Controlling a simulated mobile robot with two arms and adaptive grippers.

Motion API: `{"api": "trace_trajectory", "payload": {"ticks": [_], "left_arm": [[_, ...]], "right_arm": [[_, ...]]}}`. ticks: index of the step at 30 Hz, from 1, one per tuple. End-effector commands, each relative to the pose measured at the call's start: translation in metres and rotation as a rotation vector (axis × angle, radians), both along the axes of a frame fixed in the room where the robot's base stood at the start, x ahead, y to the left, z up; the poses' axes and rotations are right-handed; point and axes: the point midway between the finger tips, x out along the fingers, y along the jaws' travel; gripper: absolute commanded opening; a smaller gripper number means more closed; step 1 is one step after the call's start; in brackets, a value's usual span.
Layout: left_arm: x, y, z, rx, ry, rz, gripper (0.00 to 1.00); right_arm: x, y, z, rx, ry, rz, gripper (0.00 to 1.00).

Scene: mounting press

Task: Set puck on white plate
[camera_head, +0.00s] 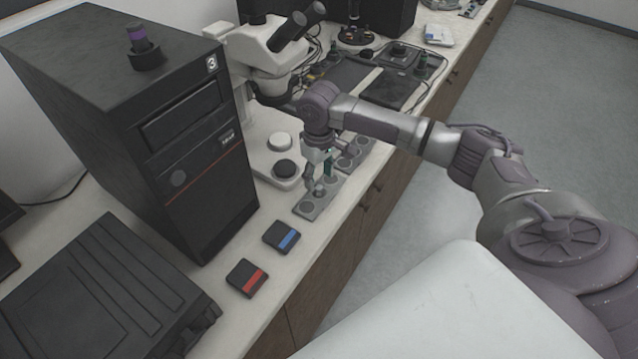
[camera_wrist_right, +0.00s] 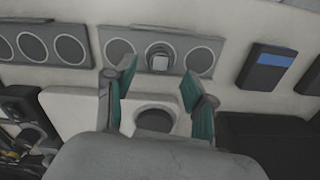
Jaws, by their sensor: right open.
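A small grey puck-like piece with a pale square top (camera_wrist_right: 160,60) stands in the middle recess of a grey three-hole tray (camera_wrist_right: 118,48). In the head view this tray (camera_head: 306,210) lies near the counter's front edge. My right gripper (camera_head: 320,174) points down just above the tray. In the wrist view its teal fingers (camera_wrist_right: 156,85) are spread apart, with nothing between them; the piece shows beyond their tips. A white plate (camera_head: 262,160) at the microscope's foot bears a dark disc (camera_head: 285,168); it also shows in the wrist view (camera_wrist_right: 85,120). My left gripper is out of view.
A second grey tray (camera_head: 352,152) with round recesses lies behind. The white microscope (camera_head: 265,45) stands close to my right arm. A tall black case (camera_head: 150,110) is at left. Blue-striped (camera_head: 282,237) and red-striped (camera_head: 246,278) black boxes lie in front.

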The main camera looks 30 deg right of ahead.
Motion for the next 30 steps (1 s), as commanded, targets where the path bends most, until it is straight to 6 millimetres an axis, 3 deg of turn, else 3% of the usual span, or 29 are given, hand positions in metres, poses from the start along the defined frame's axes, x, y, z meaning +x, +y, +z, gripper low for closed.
{"api": "trace_trajectory", "payload": {"ticks": [6,12,18,30], "left_arm": [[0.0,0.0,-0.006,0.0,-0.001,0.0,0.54],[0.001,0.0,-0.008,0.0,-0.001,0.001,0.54],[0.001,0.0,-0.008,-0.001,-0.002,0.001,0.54],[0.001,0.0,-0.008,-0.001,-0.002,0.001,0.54]], "right_arm": [[0.001,0.0,0.048,0.001,-0.005,-0.001,0.55],[0.001,0.0,0.077,0.001,-0.003,-0.001,0.55],[0.0,0.0,0.086,0.001,0.0,-0.002,0.55],[0.0,0.0,0.086,0.001,0.0,-0.002,0.55]]}}
